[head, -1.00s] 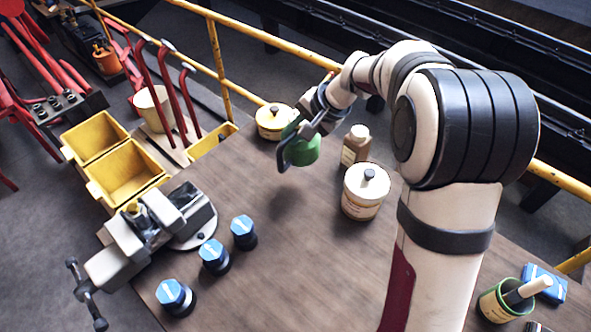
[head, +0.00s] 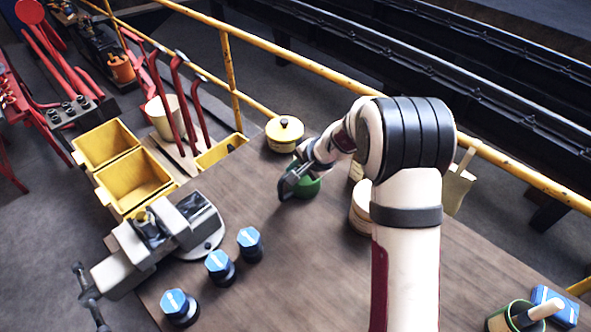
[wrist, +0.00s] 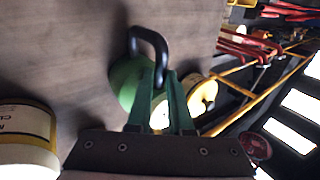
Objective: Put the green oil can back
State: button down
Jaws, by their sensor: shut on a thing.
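The green oil can (head: 306,188), a round can with a black loop handle, is held by my gripper (head: 298,174) over the middle of the wooden bench. In the wrist view, the green can (wrist: 124,84) and its black handle (wrist: 150,42) lie at the fingertips of my gripper (wrist: 163,76). The gripper is shut on it, seemingly by the handle. The can is low, close to the bench top; I cannot tell whether it touches. My wrist covers part of it in the head view.
A yellow-lidded tin (head: 284,134) stands behind the can. A cream tin (head: 359,212) is partly hidden by my arm. Several blue-capped jars (head: 219,265) and a vise (head: 160,235) stand at the front left. The bench (head: 300,270) is clear in front. A yellow rail (head: 400,125) runs behind.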

jog(key=c, duration=0.8)
grip_release()
jog(key=v, duration=1.2)
jog(key=s+r+n+g, duration=0.1)
jog(key=s, duration=1)
jog(key=s+n+g+h, duration=0.1)
jog(key=s+g, duration=0.1)
jog(key=s, duration=0.9)
jog(key=s+d+r+n+g+h, duration=0.1)
jog(key=s+n+g, duration=0.1)
jog(key=s, duration=0.9)
jog(key=shift+s+r, duration=0.15)
jog(key=shift+r, duration=0.15)
